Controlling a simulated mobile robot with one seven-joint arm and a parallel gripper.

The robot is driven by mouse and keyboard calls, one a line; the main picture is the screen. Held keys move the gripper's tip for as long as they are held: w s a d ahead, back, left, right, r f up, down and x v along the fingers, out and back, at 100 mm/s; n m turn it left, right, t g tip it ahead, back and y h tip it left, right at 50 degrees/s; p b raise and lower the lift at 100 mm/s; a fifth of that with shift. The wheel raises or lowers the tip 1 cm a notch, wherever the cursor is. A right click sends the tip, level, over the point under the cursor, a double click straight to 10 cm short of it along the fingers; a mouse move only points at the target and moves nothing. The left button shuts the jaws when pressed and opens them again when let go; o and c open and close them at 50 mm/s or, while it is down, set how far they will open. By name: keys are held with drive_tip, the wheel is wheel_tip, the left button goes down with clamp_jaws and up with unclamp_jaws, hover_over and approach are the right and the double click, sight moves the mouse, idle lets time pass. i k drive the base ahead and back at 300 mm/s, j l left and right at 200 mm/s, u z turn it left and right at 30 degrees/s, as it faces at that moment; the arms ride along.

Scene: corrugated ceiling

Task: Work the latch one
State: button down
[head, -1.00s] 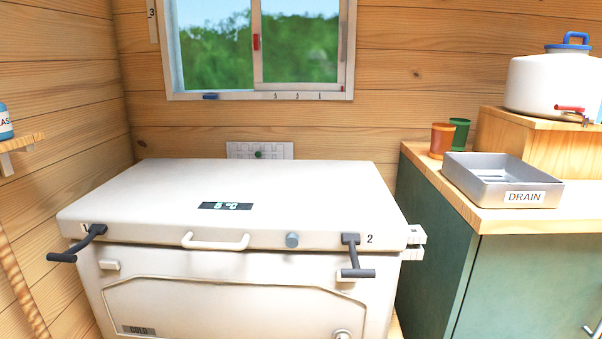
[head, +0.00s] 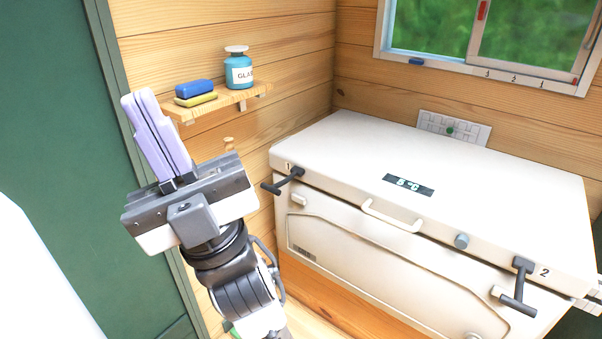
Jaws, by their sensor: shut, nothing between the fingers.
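Latch one (head: 284,181) is a dark T-shaped handle on the left front corner of the white chest cooler's lid (head: 345,150), beside a printed "1". It sticks out forward and left from the lid edge. Its catch block (head: 298,199) shows on the body below, apart from the handle. My gripper (head: 140,96) is raised to the left of the cooler, with its pale purple fingers together and empty, pointing up. It is well apart from latch one.
Latch two (head: 519,285) hangs at the lid's right front, marked "2". A white lid handle (head: 391,216) and grey knob (head: 461,241) lie between the latches. A wall shelf (head: 228,101) holds a blue bottle (head: 239,72) and sponges (head: 195,93) behind my gripper. A green panel (head: 60,120) stands left.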

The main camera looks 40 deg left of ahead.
sight(295, 171)
drive_tip(key=u, duration=1.2)
